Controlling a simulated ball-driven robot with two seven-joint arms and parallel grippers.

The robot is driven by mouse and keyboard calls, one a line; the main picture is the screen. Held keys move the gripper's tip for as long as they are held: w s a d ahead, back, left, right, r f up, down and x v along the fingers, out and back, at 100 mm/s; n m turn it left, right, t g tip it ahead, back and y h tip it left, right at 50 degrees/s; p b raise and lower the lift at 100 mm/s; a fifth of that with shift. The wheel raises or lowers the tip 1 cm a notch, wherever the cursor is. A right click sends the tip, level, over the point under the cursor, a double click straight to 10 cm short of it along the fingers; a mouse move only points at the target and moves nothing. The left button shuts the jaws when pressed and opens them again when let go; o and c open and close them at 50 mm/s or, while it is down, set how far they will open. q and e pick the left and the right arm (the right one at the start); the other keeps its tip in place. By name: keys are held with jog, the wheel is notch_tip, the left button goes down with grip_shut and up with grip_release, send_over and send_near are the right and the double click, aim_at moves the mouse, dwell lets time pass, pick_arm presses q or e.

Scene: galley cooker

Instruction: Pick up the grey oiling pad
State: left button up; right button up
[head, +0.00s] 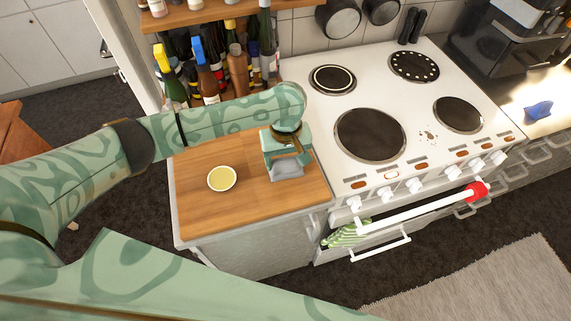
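The grey oiling pad (288,171) lies at the right side of the wooden worktop (240,212), near the cooker. My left gripper (287,164) points down over it, with its green fingers apart on either side of the pad. The gripper covers part of the pad. I cannot tell whether the fingers press on the pad or stand just clear of it. The pad looks low, at or near the worktop surface. My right gripper is not in view.
A small dish with yellow contents (221,178) stands left of the pad. Several bottles (208,80) crowd the back of the worktop. The white cooker (400,110) adjoins on the right, with a striped green cloth (345,236) at its front. The worktop's front is clear.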

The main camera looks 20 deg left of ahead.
aim_at(285, 159)
pick_arm(q)
jog(key=shift+r+p, duration=0.35)
jog(key=shift+r, duration=0.15)
notch_tip(285, 159, up, 3)
jog(key=shift+r+p, duration=0.1)
jog(key=shift+p, duration=0.95)
jog(key=s+a+r+p, duration=0.2)
jog(key=s+r+p, duration=0.4)
jog(key=s, duration=0.7)
notch_tip(285, 159, up, 3)
jog(key=shift+s+a+f+p, duration=0.15)
jog(key=shift+s+a+p, duration=0.2)
jog(key=shift+o, duration=0.6)
